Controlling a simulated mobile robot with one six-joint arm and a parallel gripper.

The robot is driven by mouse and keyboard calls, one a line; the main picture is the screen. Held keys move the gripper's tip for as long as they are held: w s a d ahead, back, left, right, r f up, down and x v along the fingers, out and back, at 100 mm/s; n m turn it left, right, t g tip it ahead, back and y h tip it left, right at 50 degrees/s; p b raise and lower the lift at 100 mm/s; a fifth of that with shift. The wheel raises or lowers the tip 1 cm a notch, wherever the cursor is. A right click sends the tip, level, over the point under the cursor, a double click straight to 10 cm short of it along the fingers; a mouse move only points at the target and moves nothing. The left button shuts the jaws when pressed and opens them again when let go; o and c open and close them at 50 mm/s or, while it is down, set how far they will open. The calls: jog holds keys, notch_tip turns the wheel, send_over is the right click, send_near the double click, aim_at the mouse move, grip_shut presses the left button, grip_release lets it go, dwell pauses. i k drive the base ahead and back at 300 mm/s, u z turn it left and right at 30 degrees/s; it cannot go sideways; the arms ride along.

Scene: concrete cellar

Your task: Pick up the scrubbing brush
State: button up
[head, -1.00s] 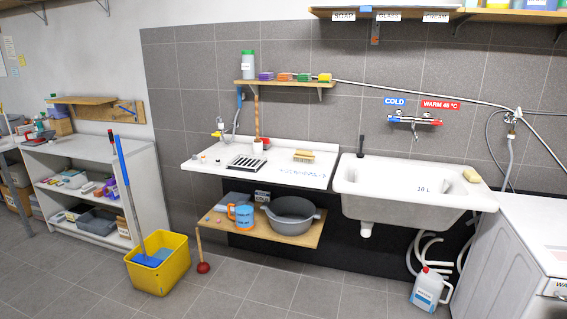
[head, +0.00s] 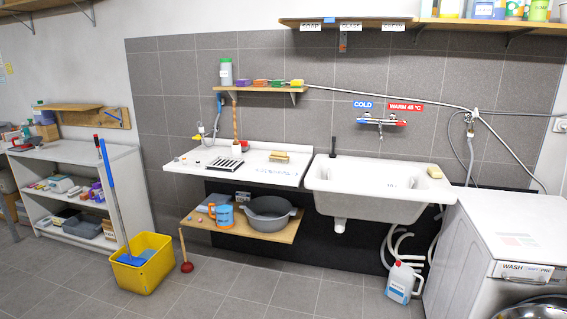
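A small tan block with a lighter underside, which looks like the scrubbing brush (head: 279,156), lies on the white drainboard (head: 262,176) left of the sink. It is small in the head view, so its bristles are hard to make out. It lies to the right of a dark slotted grate (head: 225,164). Nothing covers it. My gripper is not in view.
The white sink (head: 375,190) has a yellowish block (head: 434,171) on its right rim. A washing machine (head: 495,250) stands at right. A yellow bucket (head: 145,263) with a mop, a red plunger (head: 186,266) and a jug (head: 402,282) stand on the floor. Open floor lies in front.

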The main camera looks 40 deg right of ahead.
aim_at(281, 157)
jog(key=k, duration=0.2)
jog(key=z, duration=0.4)
jog(key=i, duration=1.65)
jog(key=u, duration=0.3)
